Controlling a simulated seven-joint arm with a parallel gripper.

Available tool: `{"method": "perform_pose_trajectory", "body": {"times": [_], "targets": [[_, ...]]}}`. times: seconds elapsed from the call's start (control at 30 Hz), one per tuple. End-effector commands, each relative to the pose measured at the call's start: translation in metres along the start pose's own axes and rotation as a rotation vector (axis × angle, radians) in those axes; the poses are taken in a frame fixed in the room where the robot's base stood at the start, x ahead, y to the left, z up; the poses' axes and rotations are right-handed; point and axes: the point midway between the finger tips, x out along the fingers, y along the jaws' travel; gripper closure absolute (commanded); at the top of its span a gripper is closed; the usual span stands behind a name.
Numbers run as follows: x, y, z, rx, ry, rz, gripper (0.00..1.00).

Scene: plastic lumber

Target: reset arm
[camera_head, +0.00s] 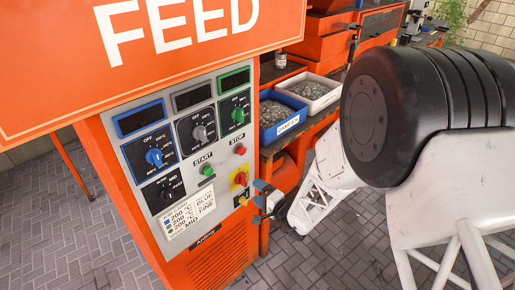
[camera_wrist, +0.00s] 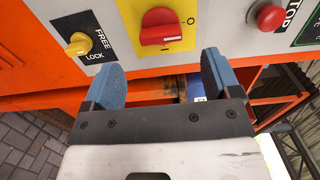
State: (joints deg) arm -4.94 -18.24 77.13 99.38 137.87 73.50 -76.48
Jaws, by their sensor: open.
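My gripper (camera_head: 263,196) is at the right edge of the orange machine's control panel (camera_head: 185,150), low down near the red and yellow switch (camera_head: 241,179). In the wrist view my gripper (camera_wrist: 170,80) is open, with two blue finger pads apart and nothing between them. The red rotary switch (camera_wrist: 161,27) on its yellow plate lies just past the fingers. A yellow FREE/LOCK knob (camera_wrist: 79,43) is at its left and a red stop button (camera_wrist: 267,17) at its right. I cannot tell if the fingers touch the panel. My white arm covers the right of the head view.
An orange FEED sign (camera_head: 150,50) overhangs the panel. A blue bin (camera_head: 281,122) and a white bin (camera_head: 312,92) of grey pieces stand on a shelf behind it. A grey brick floor (camera_head: 45,220) lies open at the left.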

Motion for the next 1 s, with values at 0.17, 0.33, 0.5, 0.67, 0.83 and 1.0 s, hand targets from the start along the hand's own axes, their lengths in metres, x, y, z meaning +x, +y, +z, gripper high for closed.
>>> {"method": "perform_pose_trajectory", "body": {"times": [0.17, 0.33, 0.5, 0.67, 0.83, 1.0], "targets": [[0.000, -0.003, 0.001, 0.000, -0.009, 0.001, 0.17], [0.002, -0.022, 0.007, 0.001, -0.064, 0.008, 0.17], [0.001, -0.059, 0.022, 0.001, -0.182, 0.038, 0.17], [-0.008, -0.102, 0.042, -0.010, -0.325, 0.097, 0.17], [-0.028, -0.143, 0.064, -0.035, -0.465, 0.190, 0.17], [-0.054, -0.178, 0.084, -0.077, -0.580, 0.306, 0.17]]}}
